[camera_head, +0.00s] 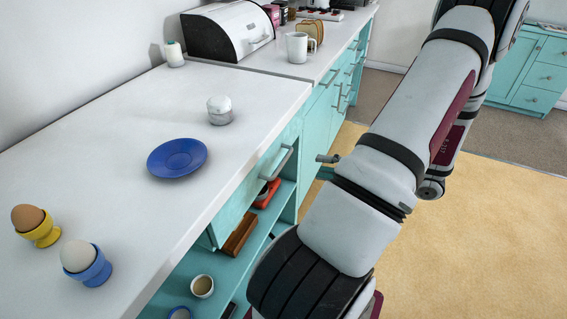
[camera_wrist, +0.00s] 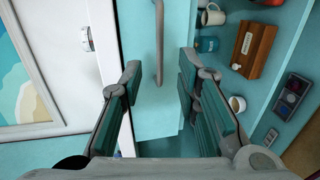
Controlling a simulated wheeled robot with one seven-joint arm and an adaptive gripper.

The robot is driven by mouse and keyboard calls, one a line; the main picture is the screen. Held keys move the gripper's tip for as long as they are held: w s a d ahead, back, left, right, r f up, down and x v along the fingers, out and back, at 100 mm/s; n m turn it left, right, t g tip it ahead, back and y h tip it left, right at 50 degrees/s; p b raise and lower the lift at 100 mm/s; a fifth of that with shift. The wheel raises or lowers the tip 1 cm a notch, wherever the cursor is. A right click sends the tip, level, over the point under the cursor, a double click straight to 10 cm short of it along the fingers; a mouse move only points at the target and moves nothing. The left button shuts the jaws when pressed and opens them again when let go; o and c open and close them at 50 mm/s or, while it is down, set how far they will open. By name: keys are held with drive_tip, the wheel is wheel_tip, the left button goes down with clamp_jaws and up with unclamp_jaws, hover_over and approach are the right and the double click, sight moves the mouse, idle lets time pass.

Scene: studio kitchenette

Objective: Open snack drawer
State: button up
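A turquoise drawer front (camera_wrist: 140,112) fills the middle of the wrist view, with a grey bar handle (camera_wrist: 159,45) running up the picture. In the head view the drawer front (camera_head: 236,205) and its handle (camera_head: 284,163) are just under the white counter, above open shelves. No label shows that this is the snack drawer. My gripper (camera_wrist: 160,68) is open, with one finger on each side of the handle's near end in the picture. Gaps show on both sides; depth to the handle is unclear. My arm hides the gripper in the head view.
Open shelves beside the drawer hold a wooden box (camera_wrist: 253,50) and several cups. On the white counter (camera_head: 110,130) are a blue plate (camera_head: 177,157), a round white-topped jar (camera_head: 220,110) and egg cups. Open floor (camera_head: 480,230) lies to the right.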

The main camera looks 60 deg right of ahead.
sight(284, 159)
drive_tip(key=b+x, duration=0.2)
drive_tip(key=x, duration=1)
drive_tip(key=shift+w+a, duration=0.1)
drive_tip(key=shift+w, duration=0.15)
clamp_jaws()
